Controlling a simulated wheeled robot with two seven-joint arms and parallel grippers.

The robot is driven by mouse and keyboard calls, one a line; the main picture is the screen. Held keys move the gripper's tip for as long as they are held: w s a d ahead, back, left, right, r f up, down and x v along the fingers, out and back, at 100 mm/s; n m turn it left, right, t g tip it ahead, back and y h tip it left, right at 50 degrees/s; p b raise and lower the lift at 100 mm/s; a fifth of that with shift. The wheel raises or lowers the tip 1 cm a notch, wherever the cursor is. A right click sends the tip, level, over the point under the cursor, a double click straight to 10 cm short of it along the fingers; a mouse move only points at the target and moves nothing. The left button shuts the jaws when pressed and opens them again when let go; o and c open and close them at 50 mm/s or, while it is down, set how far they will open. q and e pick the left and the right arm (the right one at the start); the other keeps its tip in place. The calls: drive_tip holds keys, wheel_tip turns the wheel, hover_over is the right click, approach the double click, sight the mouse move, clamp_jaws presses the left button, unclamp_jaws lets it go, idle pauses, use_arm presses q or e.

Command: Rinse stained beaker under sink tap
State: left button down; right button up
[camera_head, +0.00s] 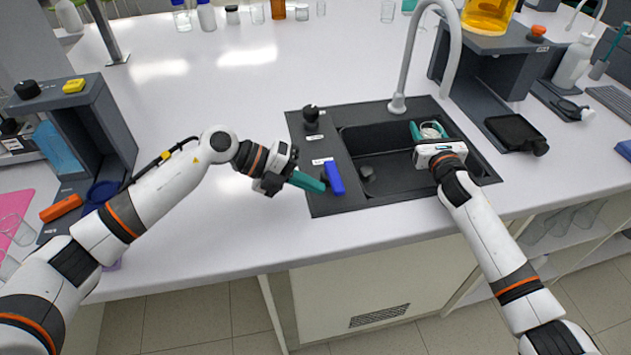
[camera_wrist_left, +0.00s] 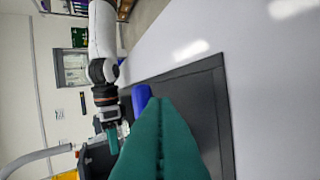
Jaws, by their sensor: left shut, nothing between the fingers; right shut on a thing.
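The black sink (camera_head: 375,143) is set into the white bench, with a pale gooseneck tap (camera_head: 411,50) arching over it. My right gripper (camera_head: 430,131) is shut on the beaker (camera_head: 430,130), a small pale round shape between teal fingers over the basin's right part, near below the tap outlet. Most of the beaker is hidden; stain and water cannot be made out. My left gripper (camera_head: 323,184) is shut and empty, its teal fingertips close beside a blue lever (camera_head: 335,177) on the sink's left panel. The lever also shows in the left wrist view (camera_wrist_left: 140,98); contact cannot be told.
A black knob (camera_head: 311,114) stands on the sink panel behind the lever. A dark stand with an amber vessel (camera_head: 487,15) is at the back right. A dark shelf unit (camera_head: 85,110) stands at the left. The bench between it and the sink is mostly clear.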

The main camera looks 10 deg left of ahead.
use_arm(q)
drive_tip(key=a, duration=0.1)
drive_tip(key=s+a, duration=0.1)
drive_tip(key=a, duration=0.1)
drive_tip(key=s+v, duration=0.2)
drive_tip(key=v, duration=0.7)
drive_tip(key=shift+s+r, duration=0.2)
drive_tip(key=shift+r, duration=0.05)
drive_tip(key=shift+a, duration=0.1)
